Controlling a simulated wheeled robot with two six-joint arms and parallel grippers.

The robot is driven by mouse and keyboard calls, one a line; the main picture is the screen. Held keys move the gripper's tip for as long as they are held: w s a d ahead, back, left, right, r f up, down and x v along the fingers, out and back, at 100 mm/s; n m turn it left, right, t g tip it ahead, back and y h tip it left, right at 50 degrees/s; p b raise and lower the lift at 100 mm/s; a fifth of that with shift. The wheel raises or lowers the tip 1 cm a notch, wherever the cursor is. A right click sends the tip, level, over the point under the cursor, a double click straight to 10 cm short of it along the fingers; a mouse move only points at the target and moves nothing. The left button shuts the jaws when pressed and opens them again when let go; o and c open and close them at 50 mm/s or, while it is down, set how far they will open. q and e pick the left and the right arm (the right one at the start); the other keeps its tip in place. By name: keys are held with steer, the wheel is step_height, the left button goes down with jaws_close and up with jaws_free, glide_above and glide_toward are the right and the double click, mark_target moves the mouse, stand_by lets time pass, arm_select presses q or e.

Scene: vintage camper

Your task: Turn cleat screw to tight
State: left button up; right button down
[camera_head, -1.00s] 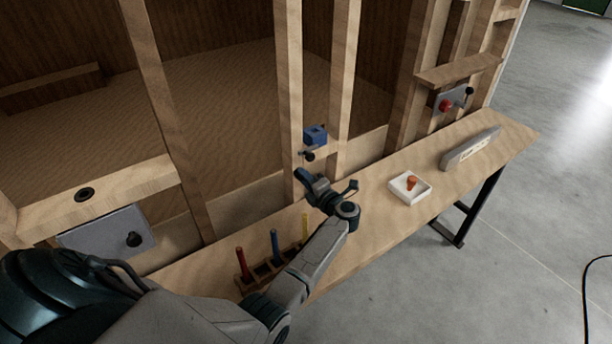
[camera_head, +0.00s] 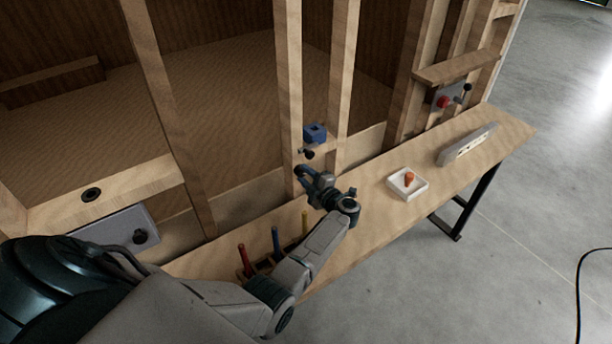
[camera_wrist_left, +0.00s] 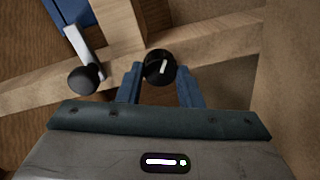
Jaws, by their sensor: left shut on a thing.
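A round black screw knob with a white mark (camera_wrist_left: 160,66) sits between the fingers of my left gripper (camera_wrist_left: 161,92) in the left wrist view. The gripper is shut on this knob. In the head view my left gripper (camera_head: 303,172) is at the upright wooden post, below a blue clamp block (camera_head: 315,133), and the knob cannot be made out there. The blue block's lever ends in a black ball (camera_head: 308,154), which also shows left of the fingers in the wrist view (camera_wrist_left: 84,79). My right gripper is not in view.
A wooden bench (camera_head: 375,222) runs along the frame with a white tray (camera_head: 420,190) holding an orange piece, a long grey level (camera_head: 468,145) and colored-handled tools (camera_head: 276,241). A grey panel with a red knob (camera_head: 443,102) is at the right.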

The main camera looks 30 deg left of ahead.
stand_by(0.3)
arm_select(q)
steer(key=o, duration=1)
steer(key=shift+c, duration=0.2)
steer(key=shift+d, duration=0.1)
steer(key=b+v, duration=0.3)
steer(key=v, duration=0.7)
steer(key=shift+d, duration=0.35)
steer(key=shift+s, duration=0.15)
